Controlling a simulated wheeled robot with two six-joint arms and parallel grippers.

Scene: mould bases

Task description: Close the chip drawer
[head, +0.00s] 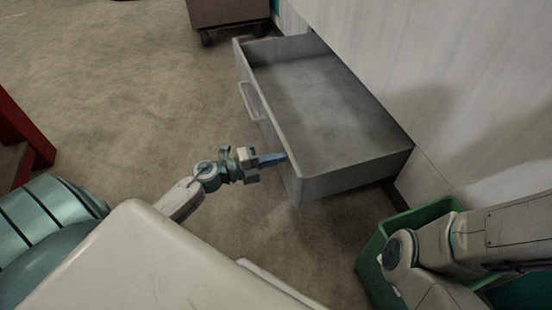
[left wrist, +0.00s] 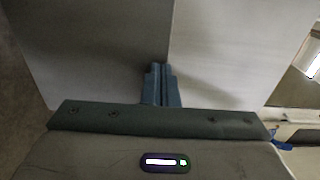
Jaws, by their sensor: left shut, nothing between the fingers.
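The chip drawer (head: 320,95) is grey, empty and pulled out from a pale cabinet (head: 440,70) in the head view. Its front panel (head: 266,120) faces left and carries a bar handle (head: 251,100). My left gripper (head: 284,157) is shut and empty, with its fingertips at the drawer front near its lower end, below the handle in the picture. I cannot tell whether they touch it. In the left wrist view the shut blue fingers (left wrist: 161,85) point at pale grey surfaces. My right arm shows at the lower right; its gripper is out of view.
A green bin (head: 372,262) stands on the floor at the lower right, beside the cabinet. A brown wheeled cabinet (head: 228,12) is at the top. A red piece of furniture (head: 22,130) is at the left edge. Carpet left of the drawer is clear.

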